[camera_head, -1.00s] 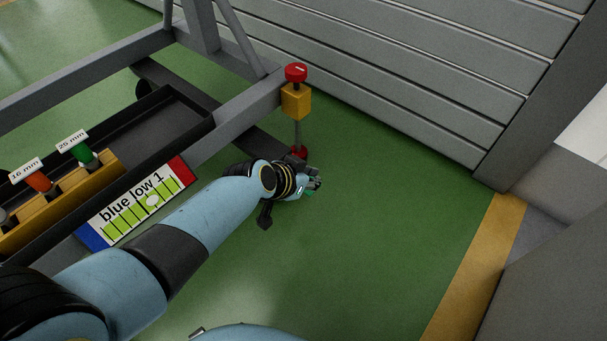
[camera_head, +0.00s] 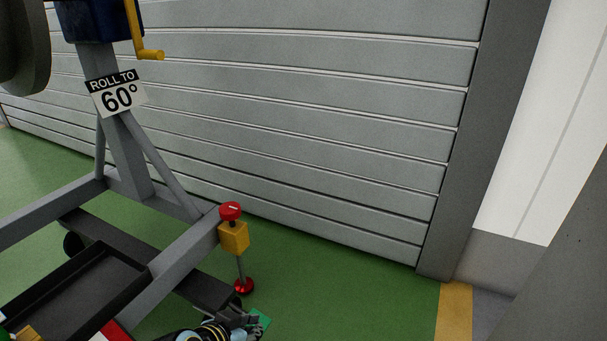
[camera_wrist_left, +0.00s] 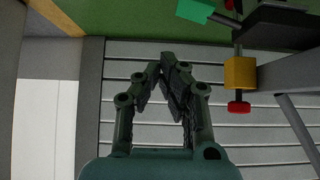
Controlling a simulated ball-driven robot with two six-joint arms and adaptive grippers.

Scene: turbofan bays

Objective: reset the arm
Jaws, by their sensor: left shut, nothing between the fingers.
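My left gripper (camera_head: 247,321) shows at the bottom edge of the head view, in front of the foot of the stand's jack. In the left wrist view the fingers of my left gripper (camera_wrist_left: 168,62) come together at their tips, with nothing between them. Most of the left arm is below the head view. My right gripper is not in view.
The grey stand (camera_head: 185,250) has a yellow jack block (camera_head: 233,237) with a red knob (camera_head: 231,211) and a red foot. A black tray (camera_head: 85,290) is on the stand. A "ROLL TO 60°" sign (camera_head: 118,94) hangs above. A grey shutter (camera_head: 330,120) is behind. Green floor (camera_head: 350,300) is clear at right.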

